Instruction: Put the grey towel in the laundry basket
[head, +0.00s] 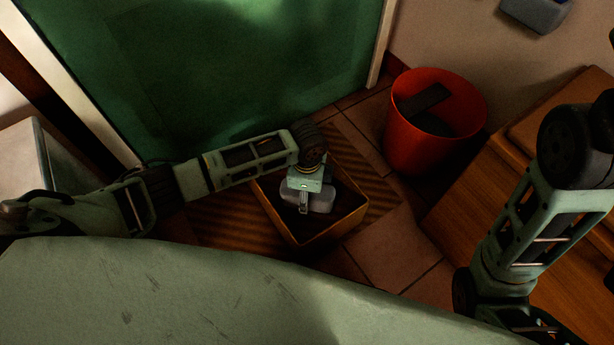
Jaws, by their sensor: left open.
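A grey, soft-looking bundle (322,197), which looks like the grey towel, lies inside an open yellow-brown box (318,236) on the floor. This box looks like the laundry basket, though the picture does not settle it. My left gripper (303,208) points down into the box, right at the bundle. It is open; whether its fingers touch the bundle I cannot tell. My left wrist and forearm hide the box's far left part. My right arm stands at the right edge, and its gripper is out of the picture.
A red bucket (408,141) with dark pieces inside stands to the right of the box. A wooden cabinet or bench (455,220) is at the right. A green door or panel (240,70) rises behind. A striped mat (215,222) lies under the box. Bare tiles (393,245) show between.

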